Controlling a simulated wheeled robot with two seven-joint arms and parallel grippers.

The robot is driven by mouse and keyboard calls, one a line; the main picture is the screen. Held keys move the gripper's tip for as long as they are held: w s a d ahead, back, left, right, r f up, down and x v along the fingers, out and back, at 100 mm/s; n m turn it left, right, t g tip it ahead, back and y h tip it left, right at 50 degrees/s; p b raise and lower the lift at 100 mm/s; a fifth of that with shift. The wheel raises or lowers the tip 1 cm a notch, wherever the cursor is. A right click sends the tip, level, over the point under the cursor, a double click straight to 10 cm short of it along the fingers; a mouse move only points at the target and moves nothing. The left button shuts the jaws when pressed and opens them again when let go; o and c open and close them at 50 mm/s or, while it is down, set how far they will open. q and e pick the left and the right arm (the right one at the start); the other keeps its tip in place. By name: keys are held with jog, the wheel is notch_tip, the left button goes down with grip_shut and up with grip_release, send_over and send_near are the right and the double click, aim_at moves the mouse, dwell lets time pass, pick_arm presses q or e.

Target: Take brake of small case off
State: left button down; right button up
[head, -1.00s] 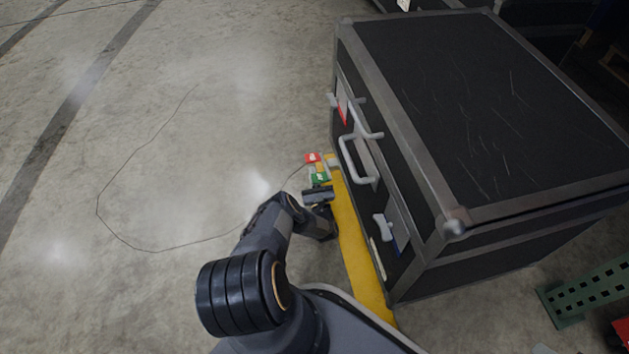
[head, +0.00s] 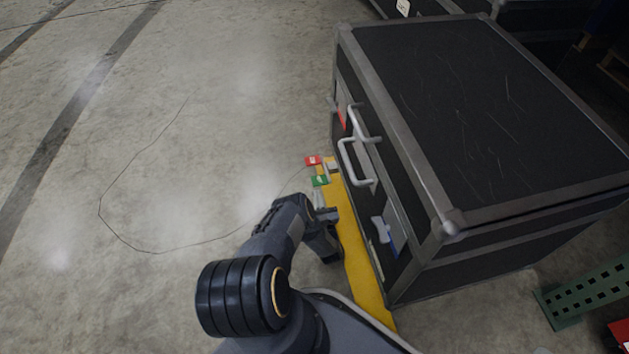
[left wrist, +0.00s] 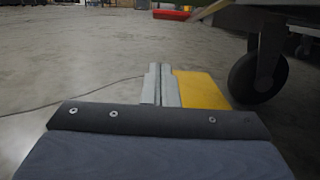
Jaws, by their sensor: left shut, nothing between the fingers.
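The black case (head: 490,90) with metal edges stands on the right in the head view. At its lower left edge is a yellow strip (head: 358,255), with a small red tab (head: 313,160) and green tab (head: 320,181) at its far end. My left gripper (head: 321,199) is low beside the strip, just on the near side of the green tab. Its fingers (left wrist: 160,84) are shut with nothing between them. The left wrist view shows a yellow surface (left wrist: 202,90) right of the fingers and a dark caster wheel (left wrist: 257,75). My right gripper is out of view.
The case's side has a metal handle (head: 356,160) and a lower latch (head: 381,229). A green perforated metal beam (head: 580,293) is at the lower right. Open concrete floor (head: 150,120), with a thin dark line on it, lies to the left.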

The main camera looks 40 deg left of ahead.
pick_arm(q)
jog(key=shift+s+d+f+h, duration=0.2)
jog(key=shift+s+d+h, duration=0.1)
jog(key=shift+d+h, duration=0.15)
jog(key=shift+d+f, duration=0.1)
jog(key=shift+f, duration=0.05)
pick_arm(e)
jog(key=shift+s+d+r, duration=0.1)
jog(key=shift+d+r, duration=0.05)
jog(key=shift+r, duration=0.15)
pick_arm(q)
jog(key=shift+w, duration=0.1)
